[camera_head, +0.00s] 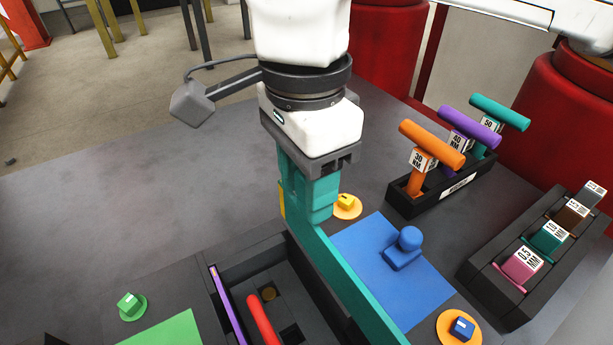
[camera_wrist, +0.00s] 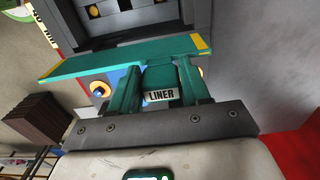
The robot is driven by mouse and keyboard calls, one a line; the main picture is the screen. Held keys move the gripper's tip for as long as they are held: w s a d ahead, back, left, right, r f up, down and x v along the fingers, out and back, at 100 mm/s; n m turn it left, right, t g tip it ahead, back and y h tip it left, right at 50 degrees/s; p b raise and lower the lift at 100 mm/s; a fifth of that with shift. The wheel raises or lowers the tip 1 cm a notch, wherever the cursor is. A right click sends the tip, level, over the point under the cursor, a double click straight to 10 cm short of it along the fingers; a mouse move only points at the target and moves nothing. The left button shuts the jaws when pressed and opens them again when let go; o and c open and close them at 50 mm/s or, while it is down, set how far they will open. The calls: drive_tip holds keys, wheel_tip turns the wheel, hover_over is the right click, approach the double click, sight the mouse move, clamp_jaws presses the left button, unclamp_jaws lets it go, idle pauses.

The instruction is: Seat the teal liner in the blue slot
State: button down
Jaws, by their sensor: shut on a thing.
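My gripper (camera_head: 308,200) points down over the table and is shut on the teal liner (camera_head: 358,292). The liner is a long flat bar, running from below my fingers toward the lower right in the head view. In the wrist view the liner (camera_wrist: 125,58) lies across my fingers, with yellow ends and a tab marked LINER between the fingers. It is over or along the right side of a dark press box (camera_head: 243,272); I cannot tell whether it touches. The blue slot cannot be made out; the liner covers that side of the box.
A purple strip (camera_head: 229,305) lines the box's left side; a red handle (camera_head: 262,320) is inside. A blue mat (camera_head: 345,245) with a blue knobbed block (camera_head: 404,252) lies right. A tool rack (camera_head: 440,195) and block rack (camera_head: 500,297) stand farther right. The left table is mostly clear.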

drive_tip(key=shift+f+b, duration=1.25)
drive_tip(key=shift+f, duration=0.65)
